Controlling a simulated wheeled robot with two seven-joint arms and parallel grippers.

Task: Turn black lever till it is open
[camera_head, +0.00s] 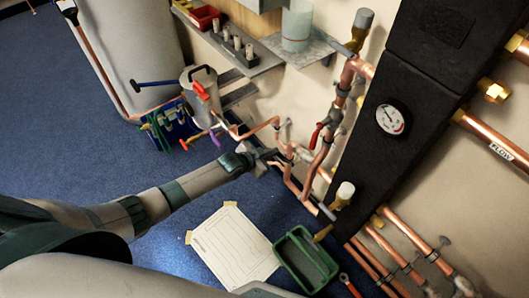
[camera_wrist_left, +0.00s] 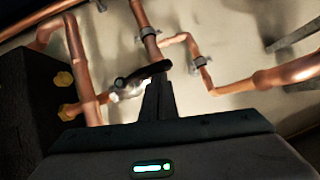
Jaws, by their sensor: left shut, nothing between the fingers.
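The black lever (camera_wrist_left: 143,74) shows in the left wrist view, on a small valve among copper pipes. It lies slantwise across the fingertips of my left gripper (camera_wrist_left: 160,88). The fingers are shut together with nothing between them and are at or against the lever's right part; whether they touch cannot be told. In the head view my left gripper (camera_head: 268,158) reaches to the lower pipes by the wall, and the lever is too small or hidden to make out there. My right gripper is not in view.
Copper pipes (camera_wrist_left: 75,55) surround the valve, with a dark block (camera_wrist_left: 30,90) at left. In the head view a red lever (camera_head: 316,135) sits on a nearby pipe. A green tray (camera_head: 306,262) and a paper sheet (camera_head: 232,248) lie on the blue floor.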

